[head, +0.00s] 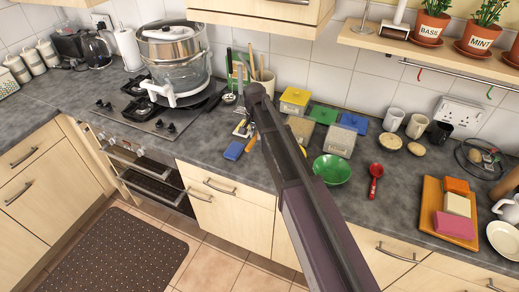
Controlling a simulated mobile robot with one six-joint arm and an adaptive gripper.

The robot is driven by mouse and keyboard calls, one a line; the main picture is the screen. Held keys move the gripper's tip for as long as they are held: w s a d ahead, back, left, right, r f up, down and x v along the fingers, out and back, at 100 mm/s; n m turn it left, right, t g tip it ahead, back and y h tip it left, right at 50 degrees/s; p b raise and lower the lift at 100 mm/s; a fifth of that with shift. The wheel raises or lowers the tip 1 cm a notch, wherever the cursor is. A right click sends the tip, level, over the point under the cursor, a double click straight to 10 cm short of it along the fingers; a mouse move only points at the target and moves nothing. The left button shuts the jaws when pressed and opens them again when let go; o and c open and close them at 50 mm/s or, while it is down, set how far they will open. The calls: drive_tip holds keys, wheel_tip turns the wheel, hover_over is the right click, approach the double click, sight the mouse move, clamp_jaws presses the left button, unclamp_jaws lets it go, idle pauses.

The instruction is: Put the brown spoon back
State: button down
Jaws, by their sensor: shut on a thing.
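My dark arm reaches from the bottom right up over the worktop, and its far end is in front of the utensil area. My gripper cannot be made out; it seems hidden behind the arm. I cannot pick out a brown spoon for certain. A red spoon (375,182) lies on the worktop to the right, beside a green bowl (332,169).
A large glass steamer pot (172,65) stands on the hob left of the holder. Lidded boxes (295,100) are right of my arm, with a blue sponge (234,150) at its left. An orange tray (432,195) with coloured blocks is at the right. A shelf (440,47) overhangs the back right.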

drive_tip(key=b, duration=0.6)
hover_over(256, 156)
wheel_tip(256, 156, down, 6)
drive_tip(key=shift+s+f, duration=0.15)
idle(0.4)
drive_tip(key=shift+f+b, duration=1.9)
drive_tip(key=shift+b, duration=0.1)
drive_tip(key=shift+f, duration=0.15)
drive_tip(key=c, duration=0.6)
unclamp_jaws()
drive_tip(key=shift+r, duration=0.25)
wheel_tip(256, 156, up, 12)
drive_tip(key=p, duration=1.2)
